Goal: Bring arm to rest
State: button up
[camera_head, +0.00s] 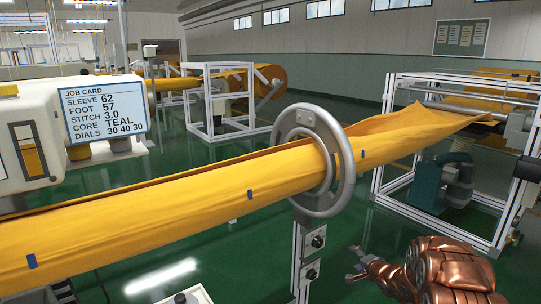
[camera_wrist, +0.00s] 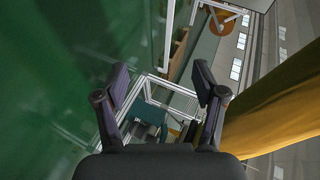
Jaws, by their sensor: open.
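My arm is copper coloured and shows at the lower right of the head view. My gripper (camera_head: 356,264) is at its left end, in front of and below the yellow felt tube (camera_head: 170,215), apart from it. In the wrist view my gripper (camera_wrist: 162,80) has its two dark fingers spread wide, with nothing between them. The felt tube (camera_wrist: 290,115) shows at the right edge of that view, beside the right finger and apart from it. In the head view the tube passes through a grey metal ring (camera_head: 314,160) and carries several blue marks.
A post with control boxes (camera_head: 313,245) stands under the ring, left of my gripper. A white frame (camera_head: 376,165) with a teal machine (camera_head: 428,185) stands behind my arm. A white machine with a job card (camera_head: 104,110) is at the left. Green floor (camera_head: 380,230) lies open between.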

jog(key=s+d+r+n+g+h+p, duration=0.15)
jog(key=s+r+p, duration=0.25)
jog(key=r, duration=0.5)
jog(key=s+d+r+n+g+h+p, duration=0.1)
jog(key=s+r+g+h+p, duration=0.2)
jog(key=r, duration=0.6)
jog(key=s+a+r+n+g+h+p, duration=0.15)
jog(key=s+r+p, duration=0.35)
jog(key=s+r, duration=0.6)
jog(key=s+a+r+n+g+y+p, duration=0.1)
jog(key=s+a+r+n+g+p, duration=0.2)
jog(key=s, duration=1.1)
jog(key=s+a+r+n+g+y+p, duration=0.1)
jog(key=s+a+r+n+g+p, duration=0.2)
jog(key=s, duration=1.1)
jog(key=s+a+r+n+g+p, duration=0.2)
jog(key=s+a+r+p, duration=0.5)
jog(key=s+r, duration=0.3)
jog(key=s+a, duration=0.1)
jog(key=s, duration=0.3)
jog(key=shift+s+a+r+n+g+y, duration=0.15)
jog(key=shift+s+n+g+y, duration=0.2)
jog(key=shift+n+g+y, duration=0.05)
